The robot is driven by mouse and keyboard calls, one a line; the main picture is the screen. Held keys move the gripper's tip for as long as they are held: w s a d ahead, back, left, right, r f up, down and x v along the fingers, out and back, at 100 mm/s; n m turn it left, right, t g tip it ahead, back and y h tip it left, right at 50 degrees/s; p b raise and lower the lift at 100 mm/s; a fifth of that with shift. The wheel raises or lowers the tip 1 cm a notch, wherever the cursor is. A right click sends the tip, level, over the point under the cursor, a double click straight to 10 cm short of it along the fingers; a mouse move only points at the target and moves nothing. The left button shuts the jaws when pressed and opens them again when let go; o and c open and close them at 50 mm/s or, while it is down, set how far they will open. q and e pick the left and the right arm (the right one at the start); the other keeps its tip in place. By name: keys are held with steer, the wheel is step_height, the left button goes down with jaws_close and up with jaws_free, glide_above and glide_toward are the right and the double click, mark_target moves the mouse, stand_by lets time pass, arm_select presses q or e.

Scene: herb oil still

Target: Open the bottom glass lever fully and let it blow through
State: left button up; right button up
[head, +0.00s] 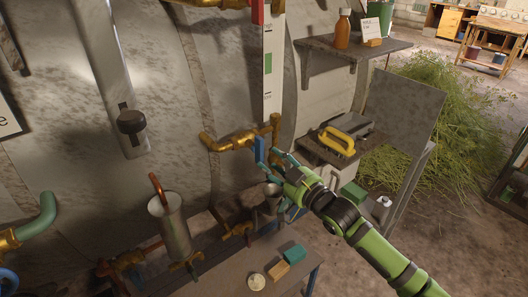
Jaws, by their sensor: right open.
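The gauge glass (268,65) is a tall strip with a green band on the still's metal wall. At its lower end a brass fitting (236,141) carries a blue lever (259,150), which stands about upright; I take this for the bottom glass lever. A red lever (258,12) is at the upper fitting. My right gripper (275,166) is open and empty, its fingers pointing left just right of and slightly below the blue lever. I cannot tell whether a finger touches it. No blowing steam or water shows. My left gripper is not in view.
A small metal cup (273,198) is under the fitting, close to my right gripper. A copper-piped cylinder (170,226) stands lower left. A yellow-handled tool (340,139) lies on a ledge right. Cut herbs (440,140) heap behind.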

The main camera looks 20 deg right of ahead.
mark_target(259, 151)
steer(key=shift+p+x, duration=0.4)
steer(key=shift+x, duration=1.9)
jaws_close()
